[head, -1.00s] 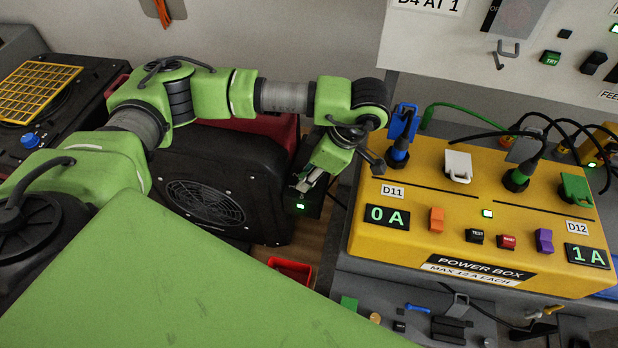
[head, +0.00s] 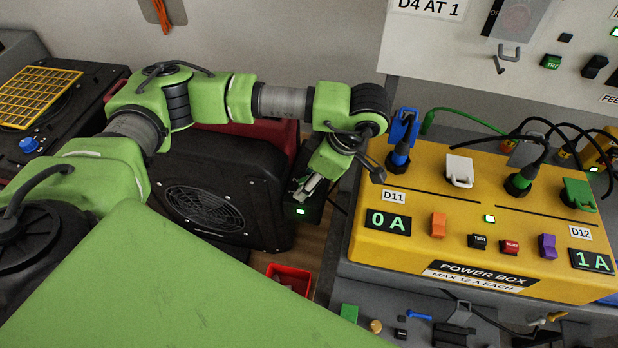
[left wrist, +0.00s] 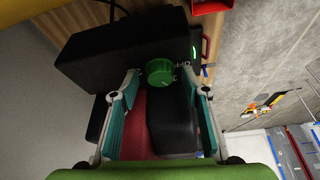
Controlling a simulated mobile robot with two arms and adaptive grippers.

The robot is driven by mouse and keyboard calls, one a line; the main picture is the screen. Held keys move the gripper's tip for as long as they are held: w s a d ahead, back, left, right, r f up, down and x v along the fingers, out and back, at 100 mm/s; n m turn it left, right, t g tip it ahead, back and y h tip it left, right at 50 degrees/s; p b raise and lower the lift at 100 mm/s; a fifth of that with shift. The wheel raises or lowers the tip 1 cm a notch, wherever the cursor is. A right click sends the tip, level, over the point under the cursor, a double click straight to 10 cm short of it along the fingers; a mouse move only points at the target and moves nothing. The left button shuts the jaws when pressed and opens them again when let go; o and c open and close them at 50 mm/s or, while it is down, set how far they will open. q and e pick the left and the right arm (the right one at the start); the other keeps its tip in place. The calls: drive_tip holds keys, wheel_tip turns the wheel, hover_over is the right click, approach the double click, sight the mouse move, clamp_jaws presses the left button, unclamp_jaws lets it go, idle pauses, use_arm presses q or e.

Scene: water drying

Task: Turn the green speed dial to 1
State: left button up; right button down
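The green speed dial (left wrist: 160,72) is round and shows in the left wrist view on a black housing, between the tips of my left gripper's fingers. My left gripper (left wrist: 161,78) is open, with a finger on either side of the dial and a small gap on both sides. In the head view my left gripper (head: 308,188) hangs over the dark box at the right end of the black blower (head: 205,200). The dial and its setting cannot be made out there. My right gripper is not in view.
A yellow power box (head: 365,250) with plugs and cables stands close to the right of my left gripper. A red bin (head: 290,278) sits below on the floor.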

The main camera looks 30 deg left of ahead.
use_arm(q)
drive_tip(key=v, duration=1.2)
idle(0.4)
